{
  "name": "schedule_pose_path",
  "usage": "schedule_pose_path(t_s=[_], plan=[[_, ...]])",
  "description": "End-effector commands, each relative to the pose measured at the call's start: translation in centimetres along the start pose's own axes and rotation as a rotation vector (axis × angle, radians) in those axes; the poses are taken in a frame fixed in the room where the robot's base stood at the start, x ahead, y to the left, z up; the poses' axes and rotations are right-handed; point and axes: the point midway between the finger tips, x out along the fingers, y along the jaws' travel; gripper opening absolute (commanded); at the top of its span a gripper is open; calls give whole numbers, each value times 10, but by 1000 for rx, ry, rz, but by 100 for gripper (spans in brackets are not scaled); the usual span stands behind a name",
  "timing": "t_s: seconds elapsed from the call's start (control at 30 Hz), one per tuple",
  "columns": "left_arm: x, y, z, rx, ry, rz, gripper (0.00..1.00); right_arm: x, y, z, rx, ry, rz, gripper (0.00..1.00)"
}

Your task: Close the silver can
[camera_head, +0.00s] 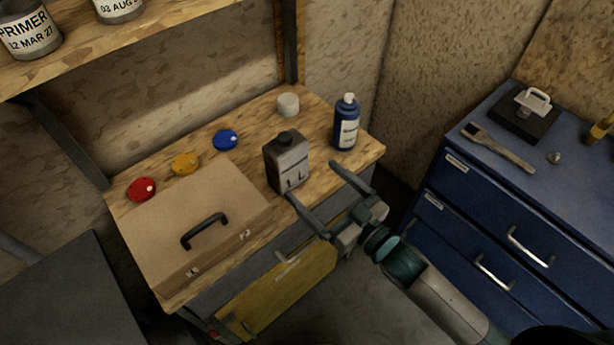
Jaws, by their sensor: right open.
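The silver can (287,165) stands upright near the front edge of the wooden bench top. It is a boxy grey can marked "1 L", with a dark round piece (286,138) on its top; I cannot tell whether this is a cap or an open neck. A small white round piece (288,104) sits on the bench behind the can. My right gripper (313,181) is open and empty, to the right of the can and in front of it. One fingertip appears close to the can's lower right side; I cannot tell whether they touch. My left gripper is out of view.
A blue bottle (346,123) with a white cap stands right of the can. A tan case (195,225) with a black handle lies at the left. Red (142,189), yellow (185,163) and blue (225,140) discs lie behind it. A blue drawer cabinet (490,200) stands at the right.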

Motion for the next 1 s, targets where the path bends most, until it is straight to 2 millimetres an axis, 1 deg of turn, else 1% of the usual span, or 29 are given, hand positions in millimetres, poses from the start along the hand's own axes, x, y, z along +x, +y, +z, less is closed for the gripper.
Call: schedule_pose_path(t_s=[0.03,0.17,0.87,1.0], plan=[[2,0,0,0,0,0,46,-4,0,1,0,0,0,93],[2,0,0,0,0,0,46,-8,0,0,-1,0,0,93],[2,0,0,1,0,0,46,-8,0,-1,0,0,0,93],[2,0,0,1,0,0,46,-9,1,2,1,-14,12,93]])
